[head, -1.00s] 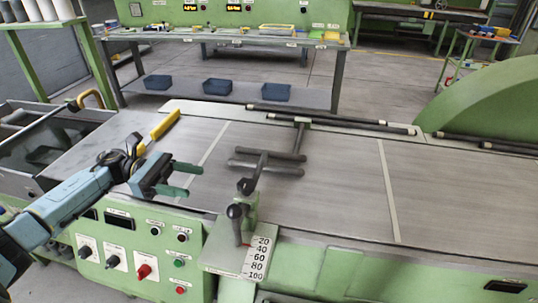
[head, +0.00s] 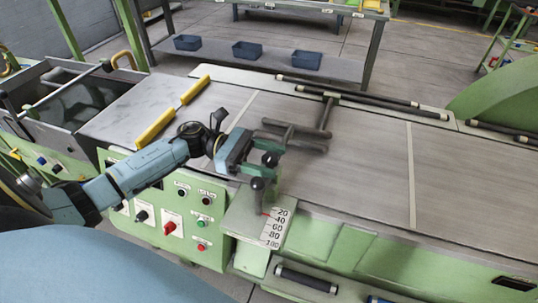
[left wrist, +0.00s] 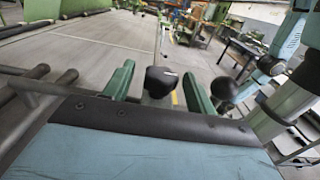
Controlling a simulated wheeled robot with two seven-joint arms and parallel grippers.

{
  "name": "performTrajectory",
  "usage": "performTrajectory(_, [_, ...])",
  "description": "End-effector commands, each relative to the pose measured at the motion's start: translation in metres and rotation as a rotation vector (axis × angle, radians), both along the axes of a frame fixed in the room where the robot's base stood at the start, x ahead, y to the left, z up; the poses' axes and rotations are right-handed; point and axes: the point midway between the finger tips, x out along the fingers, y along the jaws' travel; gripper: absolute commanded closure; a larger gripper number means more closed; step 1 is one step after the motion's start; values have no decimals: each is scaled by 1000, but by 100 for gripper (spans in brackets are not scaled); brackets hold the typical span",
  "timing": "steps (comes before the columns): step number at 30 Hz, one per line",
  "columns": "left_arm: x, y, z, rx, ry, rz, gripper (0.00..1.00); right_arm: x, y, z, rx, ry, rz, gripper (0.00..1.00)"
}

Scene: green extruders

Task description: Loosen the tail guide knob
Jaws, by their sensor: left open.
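A black knob (head: 270,159), which looks like the tail guide knob, sits at the machine's front edge by the dark guide bars (head: 292,136). My left gripper (head: 266,157) is open at the knob, with its green fingers pointing right. In the left wrist view the knob (left wrist: 161,82) shows between the two spread fingers (left wrist: 158,70), with gaps on both sides. The fingers partly hide the knob's post in the head view. My right gripper is not in view.
A ball-topped lever (head: 257,184) stands just in front of the knob, above a 20-to-100 scale (head: 275,229). It also shows close beside the right finger in the left wrist view (left wrist: 223,88). A button panel (head: 185,215) lies below my arm. The belt (head: 365,160) to the right is clear.

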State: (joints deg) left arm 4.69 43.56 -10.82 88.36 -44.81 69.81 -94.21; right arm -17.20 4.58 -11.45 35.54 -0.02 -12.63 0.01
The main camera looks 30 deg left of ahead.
Motion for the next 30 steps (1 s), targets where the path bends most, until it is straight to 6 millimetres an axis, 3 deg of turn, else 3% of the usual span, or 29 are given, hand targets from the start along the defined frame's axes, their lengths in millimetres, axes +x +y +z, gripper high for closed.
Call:
performTrajectory(9, [1, -3, 0, 0, 0, -1, 44, 0, 0, 1, 0, 0, 0, 44])
performTrajectory(19, [0, -3, 0, 0, 0, -1, 87, 0, 0, 1, 0, -1, 0, 44])
performTrajectory(30, [-1, -3, 1, -2, 1, 71, 88, 0, 0, 5, 1, -1, 0, 44])
